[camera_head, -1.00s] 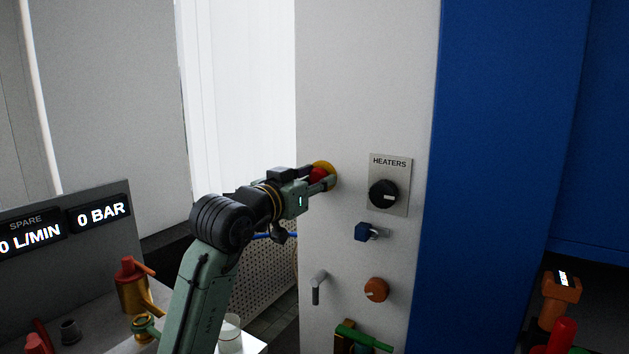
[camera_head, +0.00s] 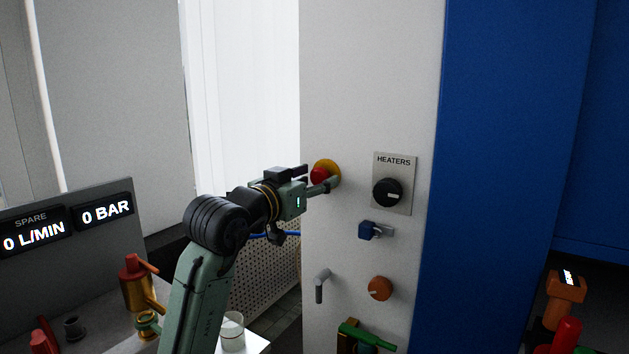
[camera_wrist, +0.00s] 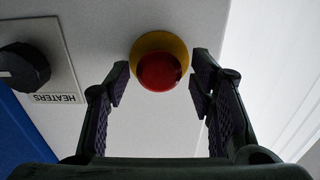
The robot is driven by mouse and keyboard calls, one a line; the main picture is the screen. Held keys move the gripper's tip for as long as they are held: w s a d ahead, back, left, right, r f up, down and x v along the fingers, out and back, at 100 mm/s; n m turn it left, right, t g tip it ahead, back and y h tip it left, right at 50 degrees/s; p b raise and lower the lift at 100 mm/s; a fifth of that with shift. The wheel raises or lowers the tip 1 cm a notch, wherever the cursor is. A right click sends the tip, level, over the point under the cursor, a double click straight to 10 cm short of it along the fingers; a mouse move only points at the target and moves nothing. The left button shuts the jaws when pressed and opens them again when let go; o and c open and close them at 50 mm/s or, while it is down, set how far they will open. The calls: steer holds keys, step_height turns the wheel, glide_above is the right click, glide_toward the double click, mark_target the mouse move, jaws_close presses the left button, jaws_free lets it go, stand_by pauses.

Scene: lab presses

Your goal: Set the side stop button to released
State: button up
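The side stop button is a red mushroom head (camera_head: 319,175) on a yellow round base (camera_head: 332,168), set on the white side panel. It also shows in the wrist view as a red head (camera_wrist: 159,71) in front of its yellow base (camera_wrist: 160,43). My gripper (camera_head: 318,180) is close in front of the button. In the wrist view my gripper (camera_wrist: 160,80) is open, with one finger on each side of the red head and gaps visible between head and pads. I cannot tell from the look of the head whether it is pressed in or released.
Right of the button is the black HEATERS knob (camera_head: 387,192). Below it are a blue knob (camera_head: 370,230), an orange knob (camera_head: 380,288), a grey lever (camera_head: 321,284) and a green-handled valve (camera_head: 365,335). A bench with brass and red fittings (camera_head: 138,285) stands at lower left.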

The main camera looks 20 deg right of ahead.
steer(key=shift+o, duration=0.3)
steer(key=v, duration=1.2)
